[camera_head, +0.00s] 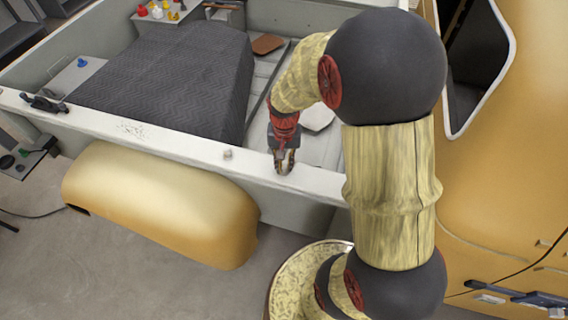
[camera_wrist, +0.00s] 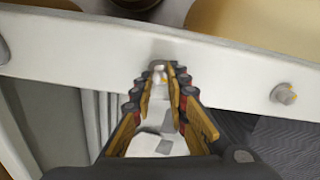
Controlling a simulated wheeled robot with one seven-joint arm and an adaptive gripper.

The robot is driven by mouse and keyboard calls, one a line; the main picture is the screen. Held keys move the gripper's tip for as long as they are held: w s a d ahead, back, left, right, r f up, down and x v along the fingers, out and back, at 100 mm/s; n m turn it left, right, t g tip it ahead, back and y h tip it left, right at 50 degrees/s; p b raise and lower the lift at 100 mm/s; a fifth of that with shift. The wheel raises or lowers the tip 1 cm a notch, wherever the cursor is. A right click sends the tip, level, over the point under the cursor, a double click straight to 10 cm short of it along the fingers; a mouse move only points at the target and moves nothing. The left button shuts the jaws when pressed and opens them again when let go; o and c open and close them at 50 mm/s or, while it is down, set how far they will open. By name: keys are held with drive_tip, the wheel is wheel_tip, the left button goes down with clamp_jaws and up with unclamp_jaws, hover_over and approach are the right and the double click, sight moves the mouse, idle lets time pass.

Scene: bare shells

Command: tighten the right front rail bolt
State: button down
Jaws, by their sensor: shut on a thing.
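The pale rail (camera_head: 190,140) runs along the near side of the truck bed, and it crosses the wrist view (camera_wrist: 230,75). My gripper (camera_head: 284,170) is at the rail, toward the cab end. In the wrist view my gripper (camera_wrist: 160,70) points at the rail with its two fingers close together at the tips. They are shut on a small light bolt (camera_wrist: 158,68) that stands on the rail, partly hidden between the fingertips. In the head view the gripper hides this bolt. How far the bolt is turned in cannot be told.
A second bolt (camera_wrist: 284,94) stands on the rail, also visible in the head view (camera_head: 227,154). A dark clamp-like tool (camera_head: 44,103) lies farther left. A dark quilted cover (camera_head: 165,80) fills much of the bed. The yellow cab (camera_head: 510,180) stands close at right; a yellow fender (camera_head: 160,200) lies below the rail.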

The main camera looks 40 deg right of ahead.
sight(285, 166)
drive_tip(key=shift+m, duration=1.5)
drive_tip(key=c, duration=1.7)
unclamp_jaws()
drive_tip(key=shift+c, duration=0.2)
wheel_tip(285, 166, up, 12)
